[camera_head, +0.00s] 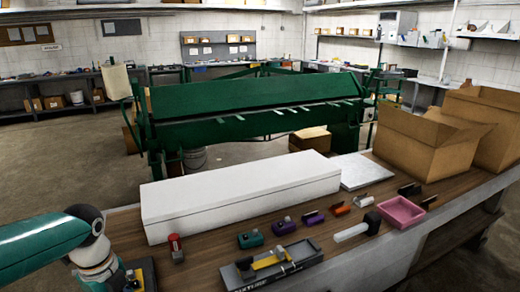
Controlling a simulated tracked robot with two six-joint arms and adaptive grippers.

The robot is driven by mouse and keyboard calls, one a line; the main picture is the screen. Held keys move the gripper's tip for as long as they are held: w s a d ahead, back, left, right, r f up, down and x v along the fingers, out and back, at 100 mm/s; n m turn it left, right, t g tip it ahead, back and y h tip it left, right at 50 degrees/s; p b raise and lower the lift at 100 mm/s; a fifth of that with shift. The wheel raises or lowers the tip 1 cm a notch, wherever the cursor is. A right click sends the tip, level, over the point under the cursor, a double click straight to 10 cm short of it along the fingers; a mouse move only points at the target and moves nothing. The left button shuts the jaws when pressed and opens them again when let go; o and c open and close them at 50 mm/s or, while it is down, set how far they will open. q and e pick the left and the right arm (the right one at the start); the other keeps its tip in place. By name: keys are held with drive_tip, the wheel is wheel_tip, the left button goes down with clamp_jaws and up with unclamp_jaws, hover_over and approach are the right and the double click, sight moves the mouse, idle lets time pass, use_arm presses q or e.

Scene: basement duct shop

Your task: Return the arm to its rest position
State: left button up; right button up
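One arm of mine, teal with a white and dark wrist joint, comes in from the left and bends down at the bottom left corner. Its gripper is below the frame edge and does not show. My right arm and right gripper are not in view. A dark item with a yellow part (140,274) lies on the bench just right of the arm, partly cut off by the frame.
The wooden bench (205,262) holds a long white box (240,195), a red-topped item (175,247), a black tray (300,254), small coloured tools, a pink tray (402,211), a mallet (357,228) and cardboard boxes (425,137). A green machine (250,110) stands behind.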

use_arm(q)
drive_tip(key=s+d+f+n+g+h, duration=0.1)
drive_tip(key=s+d+f+n, duration=0.3)
drive_tip(key=s+d+f, duration=0.45)
drive_tip(key=s+d+f+n+g+h, duration=0.1)
drive_tip(key=s+d+f+n+h, duration=0.3)
drive_tip(key=f, duration=0.8)
drive_tip(key=s+d+f+n+g+y, duration=0.1)
drive_tip(key=s+d+f+n, duration=0.4)
drive_tip(key=d+f, duration=0.4)
drive_tip(key=w+n+t, duration=0.1)
drive_tip(key=n, duration=0.2)
drive_tip(key=w+f+n+t, duration=0.1)
drive_tip(key=w+n, duration=0.1)
drive_tip(key=n, duration=0.1)
drive_tip(key=w+a+f+n+t, duration=0.1)
drive_tip(key=n, duration=0.3)
drive_tip(key=shift+w+f+t, duration=0.2)
drive_tip(key=shift+w+t, duration=0.1)
